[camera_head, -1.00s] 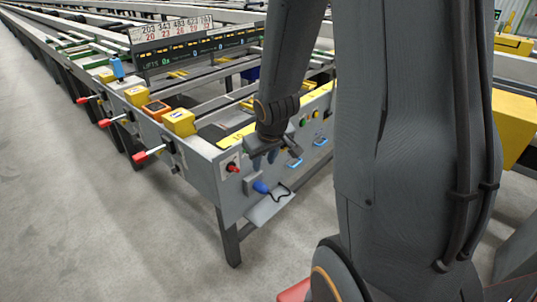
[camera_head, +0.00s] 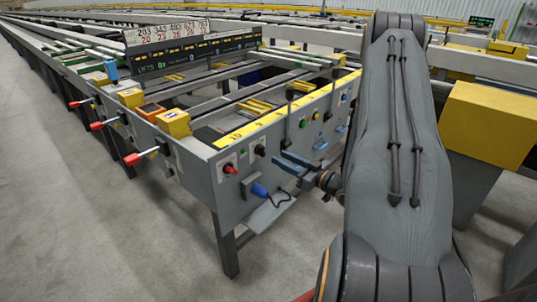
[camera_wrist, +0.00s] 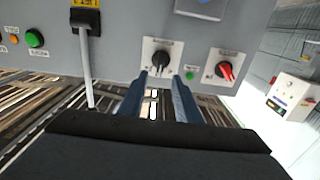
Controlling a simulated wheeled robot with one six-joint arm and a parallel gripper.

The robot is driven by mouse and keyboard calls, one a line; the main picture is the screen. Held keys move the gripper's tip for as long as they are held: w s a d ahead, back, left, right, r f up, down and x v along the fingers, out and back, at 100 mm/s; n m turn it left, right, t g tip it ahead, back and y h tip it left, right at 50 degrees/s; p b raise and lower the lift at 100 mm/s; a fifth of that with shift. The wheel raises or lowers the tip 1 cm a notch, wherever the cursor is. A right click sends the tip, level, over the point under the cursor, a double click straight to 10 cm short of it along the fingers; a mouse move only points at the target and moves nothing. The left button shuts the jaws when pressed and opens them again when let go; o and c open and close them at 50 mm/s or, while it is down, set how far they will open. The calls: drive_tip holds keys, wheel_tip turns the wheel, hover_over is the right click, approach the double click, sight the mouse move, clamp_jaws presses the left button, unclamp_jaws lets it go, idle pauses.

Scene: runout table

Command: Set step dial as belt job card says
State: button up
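A black dial (camera_head: 260,150) sits on the grey end panel of the table, beside a red knob (camera_head: 231,169). In the wrist view the black dial (camera_wrist: 161,60) is on a white plate, its pointer roughly vertical in the picture, and the red knob (camera_wrist: 226,71) is to its right. The plate lettering is too small to read. My gripper (camera_head: 281,158) is open and empty in front of the panel. In the wrist view its two blue fingers (camera_wrist: 159,84) point at the black dial, their tips just short of it. I cannot make out a belt job card for certain.
A number board (camera_head: 167,32) stands above a lit display (camera_head: 190,53) over the table. A blue-handled device (camera_head: 260,190) with a cable is at a small shelf below the dials. Red-tipped levers (camera_head: 133,159) stick out on the left side. Green button (camera_wrist: 35,38) beside a hanging bar (camera_wrist: 87,60).

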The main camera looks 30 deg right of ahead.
sight(264, 150)
drive_tip(key=x, duration=0.7)
clamp_jaws()
